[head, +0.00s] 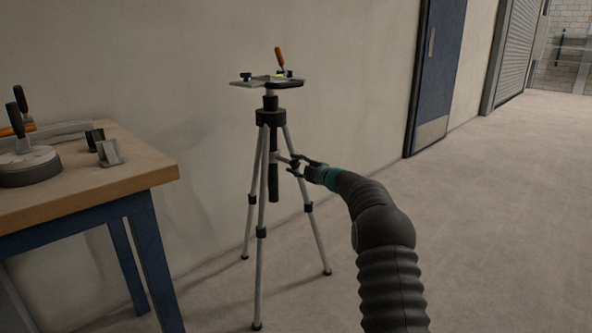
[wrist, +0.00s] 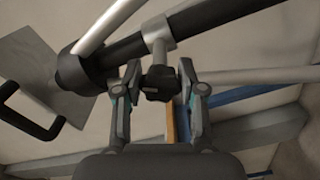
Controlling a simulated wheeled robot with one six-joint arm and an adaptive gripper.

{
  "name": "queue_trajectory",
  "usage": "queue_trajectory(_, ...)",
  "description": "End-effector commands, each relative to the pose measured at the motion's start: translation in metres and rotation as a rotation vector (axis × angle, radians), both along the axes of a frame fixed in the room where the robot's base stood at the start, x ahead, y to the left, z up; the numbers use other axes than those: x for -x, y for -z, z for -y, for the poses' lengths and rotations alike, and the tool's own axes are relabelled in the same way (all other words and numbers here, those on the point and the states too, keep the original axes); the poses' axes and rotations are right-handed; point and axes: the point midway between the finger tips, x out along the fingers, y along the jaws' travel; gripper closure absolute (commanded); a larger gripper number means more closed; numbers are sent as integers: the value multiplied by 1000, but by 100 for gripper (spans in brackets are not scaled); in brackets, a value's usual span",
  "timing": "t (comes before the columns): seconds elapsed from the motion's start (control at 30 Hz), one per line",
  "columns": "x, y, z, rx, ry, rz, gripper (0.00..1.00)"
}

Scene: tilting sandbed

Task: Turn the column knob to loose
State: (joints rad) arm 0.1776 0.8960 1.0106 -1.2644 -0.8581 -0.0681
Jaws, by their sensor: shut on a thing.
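The tripod (head: 271,116) stands upright by the wall with a flat top plate (head: 262,82). The black column knob (wrist: 158,84) sits on a short silver stem off the tripod's column (wrist: 205,32), in the middle of the wrist view. My gripper (wrist: 159,82) is shut on the knob, with one finger on each side of it. In the head view my gripper (head: 299,164) reaches the tripod from the right, below the hub. The knob is too small there to read its turn, and no loose or tight mark shows.
A wooden-topped workbench (head: 150,168) with blue legs stands at the left, holding a round base with a handle and small brackets. Slim tripod legs (head: 312,220) spread near my arm. The floor to the right is clear, towards a blue door (head: 436,70).

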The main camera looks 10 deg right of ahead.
Motion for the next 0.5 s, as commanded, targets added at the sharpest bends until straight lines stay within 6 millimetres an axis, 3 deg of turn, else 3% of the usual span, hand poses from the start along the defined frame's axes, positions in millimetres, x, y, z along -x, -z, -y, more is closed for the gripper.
queue_trajectory(0.5, 0, -1, 2, 342, 3, 248, 95)
